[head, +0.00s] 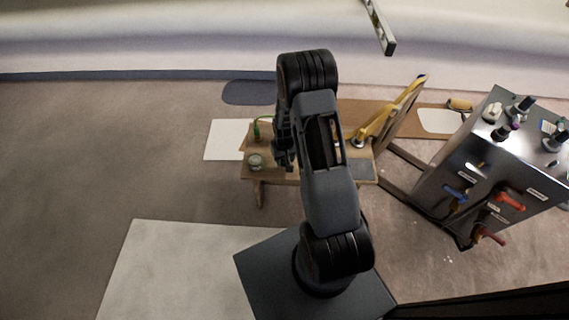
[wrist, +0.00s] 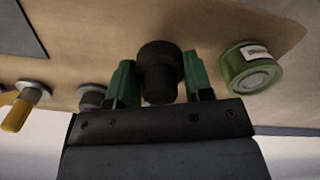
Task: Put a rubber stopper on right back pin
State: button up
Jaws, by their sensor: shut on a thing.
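My gripper (wrist: 160,82) is shut on a black rubber stopper (wrist: 160,62), a short dark cylinder with a wider end, held between green fingers in the wrist view. In the head view my gripper (head: 284,148) is over the left part of a small wooden bench (head: 285,177), and my arm hides the bench's middle. A yellow pin (wrist: 18,112) with a grey washer (wrist: 36,89) is farther left. I cannot tell which is the right back pin.
A green roll or can (wrist: 252,66) with a white label is close right of the stopper in the wrist view. In the head view a round object (head: 256,162) is on the bench's left end. A metal cabinet (head: 440,185) with tools stands right. The floor at left is clear.

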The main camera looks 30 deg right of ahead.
aim_at(285, 163)
jog(key=shift+w+f+b, duration=0.15)
jog(key=shift+f+b, duration=0.55)
jog(key=shift+f, duration=1.05)
jog(key=shift+f, duration=0.2)
jog(key=o, duration=0.9)
